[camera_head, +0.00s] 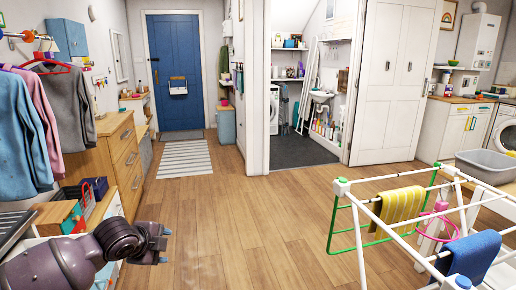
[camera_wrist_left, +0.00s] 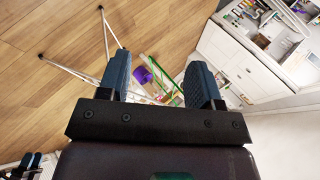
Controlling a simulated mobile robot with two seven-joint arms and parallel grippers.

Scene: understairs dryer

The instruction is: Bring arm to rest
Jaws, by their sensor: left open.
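My left arm (camera_head: 62,268) comes in from the lower left in the head view. Its gripper (camera_head: 162,244) points right, over the wooden floor beside the low shelf unit. In the left wrist view the two dark fingers of this gripper (camera_wrist_left: 160,68) stand apart with nothing held between them. Beyond them, a purple item (camera_wrist_left: 142,75) and thin green and white bars show in the background, apart from the fingers. My right arm and gripper are not in view.
Clothes (camera_head: 70,115) hang at the left above a wooden drawer unit (camera_head: 122,160). A drying rack (camera_head: 362,235) with a yellow striped cloth (camera_head: 400,206) and a blue cloth (camera_head: 470,256) stands at the right. The middle floor (camera_head: 245,225) is clear towards the blue door (camera_head: 176,75).

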